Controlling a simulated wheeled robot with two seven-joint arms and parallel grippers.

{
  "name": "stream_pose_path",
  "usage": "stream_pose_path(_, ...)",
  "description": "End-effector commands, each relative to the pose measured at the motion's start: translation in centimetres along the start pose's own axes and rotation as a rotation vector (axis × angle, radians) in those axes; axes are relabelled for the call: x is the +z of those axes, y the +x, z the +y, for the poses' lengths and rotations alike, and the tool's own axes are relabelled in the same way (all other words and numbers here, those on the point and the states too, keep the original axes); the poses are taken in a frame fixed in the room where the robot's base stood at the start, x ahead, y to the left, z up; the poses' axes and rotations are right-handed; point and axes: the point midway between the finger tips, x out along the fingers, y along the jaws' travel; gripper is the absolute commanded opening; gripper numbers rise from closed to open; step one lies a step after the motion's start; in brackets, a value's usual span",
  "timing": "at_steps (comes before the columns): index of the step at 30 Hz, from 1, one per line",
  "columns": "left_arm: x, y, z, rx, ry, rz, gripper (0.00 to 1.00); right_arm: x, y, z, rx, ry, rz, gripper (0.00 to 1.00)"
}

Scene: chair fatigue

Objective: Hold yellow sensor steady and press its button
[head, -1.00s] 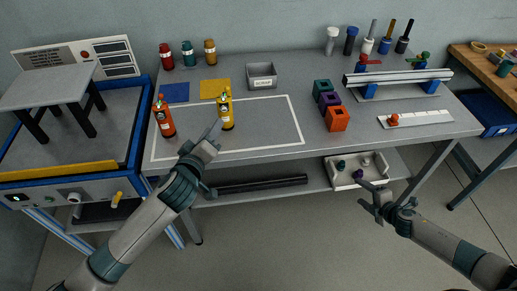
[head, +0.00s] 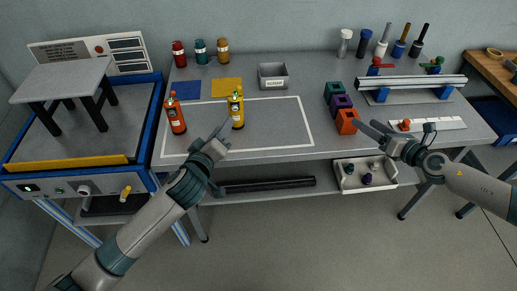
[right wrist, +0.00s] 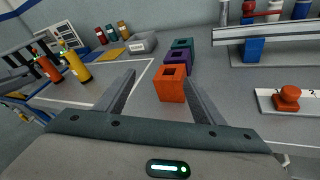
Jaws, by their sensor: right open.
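An orange bottle-like unit (head: 176,117) stands left of the yellow sensor. Orange, purple and teal blocks (head: 347,121) stand in a row near my right gripper. A grey scrap bin (head: 273,85) is behind. The white-outlined area (head: 275,125) right of the sensor is clear.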

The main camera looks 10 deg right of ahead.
Motion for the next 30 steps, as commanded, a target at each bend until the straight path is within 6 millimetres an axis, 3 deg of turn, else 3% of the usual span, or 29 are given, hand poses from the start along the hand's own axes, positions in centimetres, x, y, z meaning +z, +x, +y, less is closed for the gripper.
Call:
stream_pose_path(6,0.0,0.0,0.0,0.0,0.0,0.0,0.31,7.6,3.1,7.5,0.059,-0.235,-0.247,0.62)
stream_pose_path(10,0.0,0.0,0.0,0.0,0.0,0.0,0.31,9.2,4.6,11.6,0.053,-0.345,-0.365,0.62)
stream_pose_path(14,0.0,0.0,0.0,0.0,0.0,0.0,0.31,6.4,6.4,13.8,0.038,-0.374,-0.38,0.62)
stream_pose_path(20,0.0,0.0,0.0,0.0,0.0,0.0,0.31,-0.3,8.9,17.1,0.026,-0.378,-0.346,0.62)
stream_pose_path(30,0.0,0.0,0.0,0.0,0.0,0.0,0.31,-10.5,11.8,24.4,0.009,-0.383,-0.283,0.62)
